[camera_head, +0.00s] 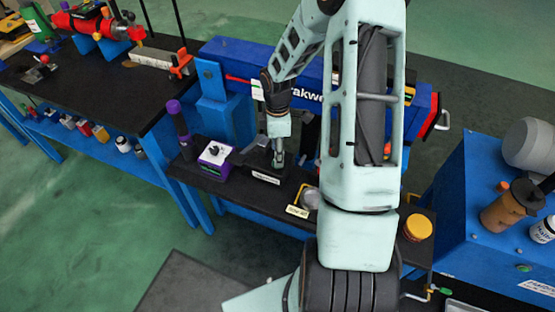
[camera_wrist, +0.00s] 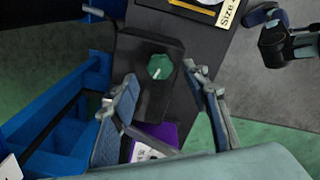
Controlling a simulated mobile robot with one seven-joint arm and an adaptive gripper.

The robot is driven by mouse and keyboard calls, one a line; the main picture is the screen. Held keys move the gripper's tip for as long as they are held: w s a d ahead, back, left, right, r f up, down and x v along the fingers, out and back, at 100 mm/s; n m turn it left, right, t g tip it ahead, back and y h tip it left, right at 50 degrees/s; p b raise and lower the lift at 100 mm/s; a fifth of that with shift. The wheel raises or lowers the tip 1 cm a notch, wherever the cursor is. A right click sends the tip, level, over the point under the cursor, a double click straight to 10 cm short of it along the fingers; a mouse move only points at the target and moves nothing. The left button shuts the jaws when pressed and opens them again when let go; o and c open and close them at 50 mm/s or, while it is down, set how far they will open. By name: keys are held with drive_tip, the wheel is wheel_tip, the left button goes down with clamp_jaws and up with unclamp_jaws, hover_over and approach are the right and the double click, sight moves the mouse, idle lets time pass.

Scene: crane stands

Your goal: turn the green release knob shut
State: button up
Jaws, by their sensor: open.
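The green release knob (camera_wrist: 160,67) shows in the wrist view as a faceted disc with a pale pointer mark running down from its middle. It sits on a dark block (camera_wrist: 150,102). My gripper (camera_wrist: 161,86) is open, with one finger left of the knob and the other right of it; nothing is between them but a view of the block. The knob lies slightly above the line of the fingertips in the picture. I cannot tell whether a finger touches it. In the head view my gripper (camera_head: 278,160) points down over the dark block, and the knob is hidden.
A purple box (camera_head: 214,160) with a white top stands left of my gripper, with a purple-capped cylinder (camera_head: 180,125) beyond it. A blue beam (camera_head: 240,58) and post (camera_head: 212,88) rise behind. A yellow-lidded jar (camera_head: 417,227) stands at right on the dark shelf.

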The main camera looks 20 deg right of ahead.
drive_tip(key=shift+f, duration=2)
drive_tip(key=shift+c, duration=0.7)
drive_tip(key=c, duration=1)
